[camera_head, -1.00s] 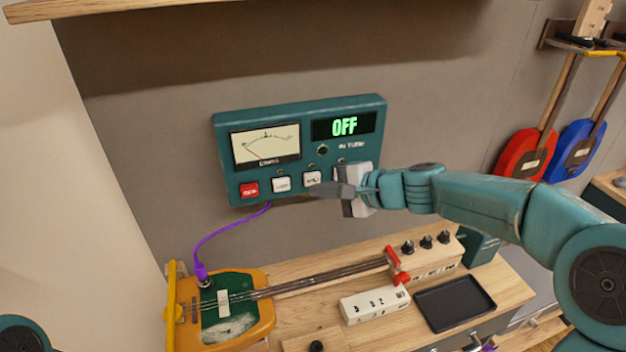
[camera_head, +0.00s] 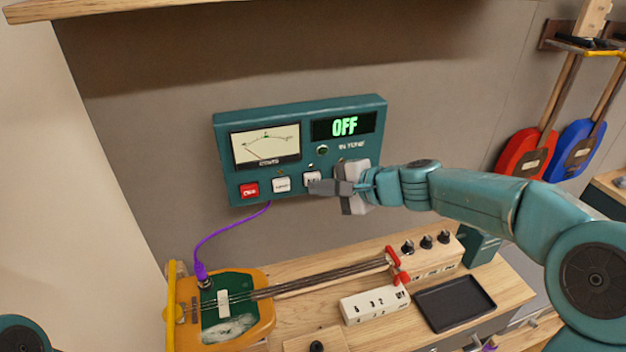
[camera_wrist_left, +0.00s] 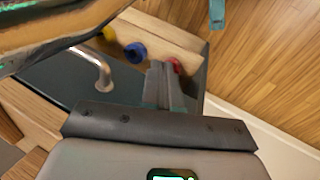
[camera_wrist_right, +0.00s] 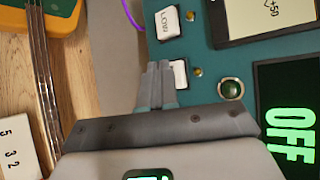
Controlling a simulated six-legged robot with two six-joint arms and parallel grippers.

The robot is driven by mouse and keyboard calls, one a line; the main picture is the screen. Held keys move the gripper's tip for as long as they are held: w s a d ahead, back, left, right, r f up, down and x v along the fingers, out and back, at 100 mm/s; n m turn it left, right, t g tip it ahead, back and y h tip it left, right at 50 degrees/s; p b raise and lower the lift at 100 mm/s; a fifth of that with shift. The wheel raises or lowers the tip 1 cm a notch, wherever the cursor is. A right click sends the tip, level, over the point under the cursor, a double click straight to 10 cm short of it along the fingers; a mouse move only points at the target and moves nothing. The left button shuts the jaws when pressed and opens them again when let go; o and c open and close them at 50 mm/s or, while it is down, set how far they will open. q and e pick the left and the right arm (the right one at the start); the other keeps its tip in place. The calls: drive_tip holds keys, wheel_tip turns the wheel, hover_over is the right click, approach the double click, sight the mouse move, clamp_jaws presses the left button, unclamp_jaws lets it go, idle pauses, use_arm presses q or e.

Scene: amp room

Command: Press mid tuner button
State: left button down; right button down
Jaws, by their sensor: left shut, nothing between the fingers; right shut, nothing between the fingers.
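The teal tuner box (camera_head: 222,150) is on the wall, with a needle meter (camera_head: 265,146) and a green display (camera_head: 344,125) reading OFF. Along its lower edge are a red button (camera_head: 249,190), a white button (camera_head: 281,185) and another white button (camera_head: 312,177), the middle one. The right wrist view shows LOW (camera_wrist_right: 167,22) and the middle button (camera_wrist_right: 181,72), partly covered by my fingers. My right gripper (camera_head: 314,188) is shut and empty, its tips at this button's lower edge; contact cannot be told. My left gripper (camera_wrist_left: 160,70) is shut and empty, away from the tuner.
Below the tuner, a wooden bench (camera_head: 515,290) holds a yellow-green stringed instrument (camera_head: 262,312), a cream numbered block (camera_head: 372,306) and a black tray (camera_head: 455,302). A purple cable (camera_head: 222,232) runs to the tuner. Red and blue guitars (camera_head: 522,154) hang at right.

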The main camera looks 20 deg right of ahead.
drive_tip(key=shift+w, duration=0.35)
idle(0.7)
drive_tip(key=shift+s, duration=0.1)
drive_tip(key=shift+s+b, duration=0.5)
drive_tip(key=shift+s, duration=0.2)
drive_tip(key=s+b, duration=0.2)
drive_tip(key=s, duration=0.3)
drive_tip(key=shift+d, duration=0.1)
idle(0.3)
